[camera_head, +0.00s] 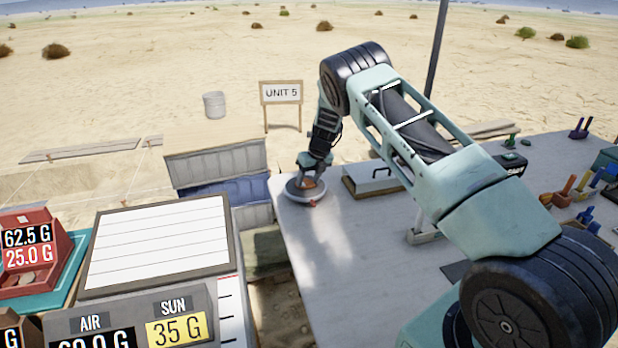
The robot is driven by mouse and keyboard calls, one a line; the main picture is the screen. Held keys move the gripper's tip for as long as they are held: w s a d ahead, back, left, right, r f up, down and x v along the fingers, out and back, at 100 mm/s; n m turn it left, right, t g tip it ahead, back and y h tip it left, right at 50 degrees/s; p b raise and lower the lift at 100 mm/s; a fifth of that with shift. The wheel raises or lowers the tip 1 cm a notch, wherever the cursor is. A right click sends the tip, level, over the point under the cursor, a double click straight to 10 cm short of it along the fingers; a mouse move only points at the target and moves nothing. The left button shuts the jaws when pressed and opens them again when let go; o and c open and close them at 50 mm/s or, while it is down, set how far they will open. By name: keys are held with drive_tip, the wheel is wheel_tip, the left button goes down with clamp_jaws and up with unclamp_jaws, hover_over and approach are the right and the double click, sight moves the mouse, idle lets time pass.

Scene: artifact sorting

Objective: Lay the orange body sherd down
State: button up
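My gripper (312,176) points down at the far left corner of the grey table (330,260). Just below it, a small orange piece (309,184), which looks like the orange body sherd, shows over a round grey dish (293,194) with a small red mark at its front. The sherd is tiny and partly hidden by the gripper. I cannot tell whether the fingers close on it or whether it touches the dish.
Tools in orange and blue holders (575,195) stand at the right. A framed white board (160,243) and weight displays (176,329) are at the left. The table's front middle is clear.

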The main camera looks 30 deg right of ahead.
drive_tip(key=o, duration=0.4)
drive_tip(key=v, duration=1.2)
drive_tip(key=s+a+r+n+g+y, duration=0.1)
drive_tip(key=s+a+r+n, duration=0.2)
drive_tip(key=s+a+n, duration=0.55)
drive_tip(key=s+a+r+n+g, duration=0.1)
drive_tip(key=s+a+r+n, duration=0.35)
drive_tip(key=a, duration=0.75)
drive_tip(key=s+a+r+n+g+y, duration=0.1)
drive_tip(key=s+a+r+n, duration=0.1)
drive_tip(key=s+a+n, duration=0.65)
drive_tip(key=s+a+n+h, duration=0.1)
drive_tip(key=s+n, duration=0.6)
drive_tip(key=s, duration=0.1)
drive_tip(key=s+a+n+h, duration=0.1)
drive_tip(key=s+a+n, duration=0.1)
drive_tip(key=s+n, duration=0.6)
drive_tip(key=s+a+n, duration=0.2)
drive_tip(key=s+n, duration=0.5)
drive_tip(key=s, duration=0.1)
drive_tip(key=shift+s+n+h+b, duration=0.25)
drive_tip(key=shift+h+b, duration=0.05)
drive_tip(key=shift+h, duration=0.1)
